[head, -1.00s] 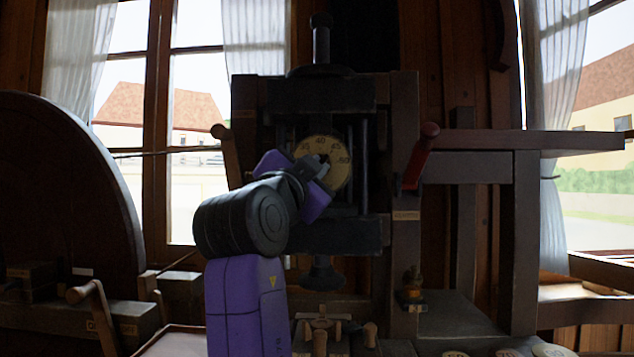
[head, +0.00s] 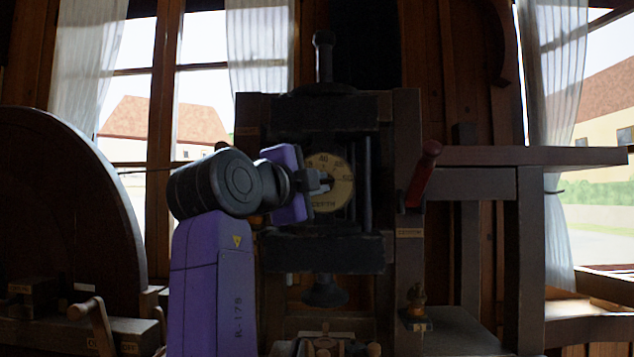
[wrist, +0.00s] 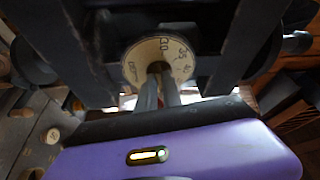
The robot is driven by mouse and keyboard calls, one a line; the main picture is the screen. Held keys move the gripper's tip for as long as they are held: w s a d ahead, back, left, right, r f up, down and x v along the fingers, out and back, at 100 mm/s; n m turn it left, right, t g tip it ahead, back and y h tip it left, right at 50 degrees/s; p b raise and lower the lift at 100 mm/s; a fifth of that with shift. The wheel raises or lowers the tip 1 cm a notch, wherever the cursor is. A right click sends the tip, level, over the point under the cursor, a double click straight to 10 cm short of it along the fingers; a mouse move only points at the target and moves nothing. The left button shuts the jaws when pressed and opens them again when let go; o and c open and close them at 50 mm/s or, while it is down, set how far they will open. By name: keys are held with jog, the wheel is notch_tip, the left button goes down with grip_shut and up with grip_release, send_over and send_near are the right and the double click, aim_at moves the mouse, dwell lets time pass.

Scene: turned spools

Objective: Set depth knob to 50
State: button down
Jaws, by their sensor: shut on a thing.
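The depth knob sits in the middle of a round cream dial (head: 337,197) with printed numbers, on the dark upright machine frame. My gripper (head: 326,182) reaches in from the left and is shut on the knob at the dial's centre. In the wrist view the two fingers of my gripper (wrist: 158,84) close at the middle of the dial (wrist: 135,67). The fingers hide most of the knob, and I cannot tell which number it points to.
A red-handled lever (head: 422,175) stands right of the dial. Dark vertical rods (head: 367,185) flank it closely. A bench (head: 540,156) extends at right, and a large dark wheel (head: 65,200) stands at left.

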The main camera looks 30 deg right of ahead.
dwell(0.4)
jog(key=c, duration=1.5)
grip_release()
jog(key=v, duration=0.7)
jog(key=shift+s+a, duration=0.2)
jog(key=shift+a, duration=0.1)
